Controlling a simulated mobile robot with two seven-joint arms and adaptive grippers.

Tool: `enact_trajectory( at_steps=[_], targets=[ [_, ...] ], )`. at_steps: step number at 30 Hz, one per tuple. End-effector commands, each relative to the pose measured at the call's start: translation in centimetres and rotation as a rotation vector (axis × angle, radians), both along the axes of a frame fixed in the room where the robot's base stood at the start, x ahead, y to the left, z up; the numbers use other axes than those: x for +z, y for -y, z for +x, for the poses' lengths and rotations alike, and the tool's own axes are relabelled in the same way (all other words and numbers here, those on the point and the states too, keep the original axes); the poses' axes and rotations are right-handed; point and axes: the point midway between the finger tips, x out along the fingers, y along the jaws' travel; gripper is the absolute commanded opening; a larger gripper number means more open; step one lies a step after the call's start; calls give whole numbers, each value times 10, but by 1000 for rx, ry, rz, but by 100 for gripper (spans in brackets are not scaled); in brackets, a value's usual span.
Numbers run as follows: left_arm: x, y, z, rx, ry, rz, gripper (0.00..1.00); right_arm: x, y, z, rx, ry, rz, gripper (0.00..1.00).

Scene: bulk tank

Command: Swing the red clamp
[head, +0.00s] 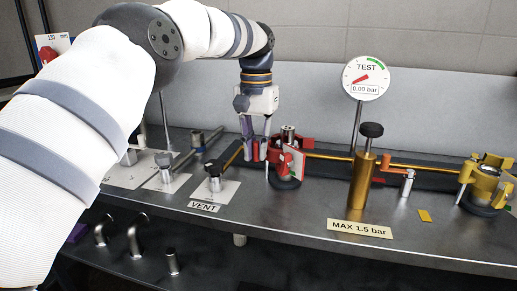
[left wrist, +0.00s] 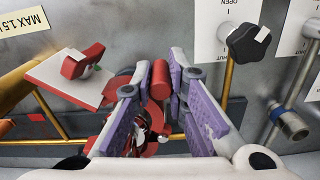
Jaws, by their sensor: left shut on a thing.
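The red clamp (head: 278,155) sits on the pipe at the middle of the bench, around a silver fitting. In the left wrist view its red handle (left wrist: 160,82) stands between the purple-padded fingers, and its red body (left wrist: 130,82) is partly hidden behind them. My left gripper (head: 256,152) reaches down from above at the clamp's left side. It is shut on the red clamp's handle, as the left wrist view (left wrist: 161,85) shows. My right gripper is not in view.
A black-knobbed VENT valve (head: 214,171) stands left of the clamp. A brass post with a black knob (head: 364,180) and the TEST gauge (head: 366,78), reading 0.00 bar, stand to the right. A yellow clamp (head: 484,181) is at far right. The front bench strip is mostly clear.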

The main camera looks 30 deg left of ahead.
Motion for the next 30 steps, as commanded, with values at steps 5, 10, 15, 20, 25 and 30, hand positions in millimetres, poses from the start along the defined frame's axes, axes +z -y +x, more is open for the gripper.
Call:
enact_trajectory(
  at_steps=[5,10,15,20,25,30],
  targets=[
    [-1,-10,-2,-157,-6,-1,0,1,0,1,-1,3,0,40],
    [-3,-21,-1,-292,-6,-1,0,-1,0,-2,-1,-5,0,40],
    [-4,-29,0,-399,-5,-2,0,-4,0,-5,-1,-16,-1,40],
    [-3,-35,1,-469,-5,-2,0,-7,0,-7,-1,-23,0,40],
    [-3,-38,2,-513,-4,-2,0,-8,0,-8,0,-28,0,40],
    [-2,-40,2,-531,-2,-2,0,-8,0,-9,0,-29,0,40]
  ],
)
